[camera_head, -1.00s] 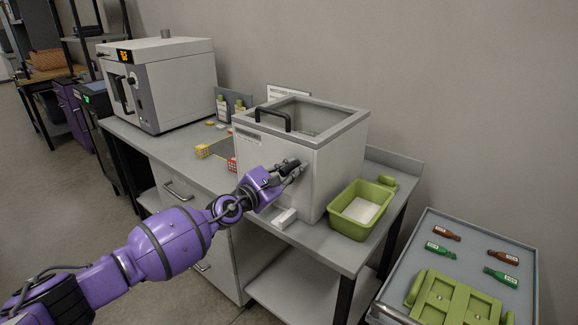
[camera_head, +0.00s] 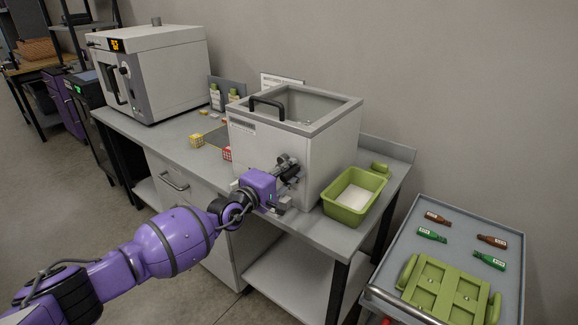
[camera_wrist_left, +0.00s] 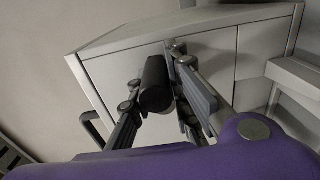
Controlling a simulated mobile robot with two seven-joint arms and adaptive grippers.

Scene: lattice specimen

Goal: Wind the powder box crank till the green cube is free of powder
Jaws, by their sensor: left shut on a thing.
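The powder box (camera_head: 335,150) is a pale grey box with a clear-topped lid and a dark lid handle (camera_head: 267,103); it stands on the bench. Its crank (camera_head: 285,160) is on the front wall. My left gripper (camera_head: 289,172) is at that wall, shut on the crank's black grip. In the left wrist view the black crank grip (camera_wrist_left: 155,86) sits between the two fingers (camera_wrist_left: 160,100). The green cube cannot be made out; the box walls and the lid's reflections hide the inside. My right gripper is not in view.
A green tub (camera_head: 330,206) with a white bottom stands right of the box. A grey cart (camera_head: 462,222) with bottles and a green tray (camera_head: 440,290) is at lower right. A large oven-like machine (camera_head: 170,75) and small yellow (camera_head: 197,141) and red crates are left.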

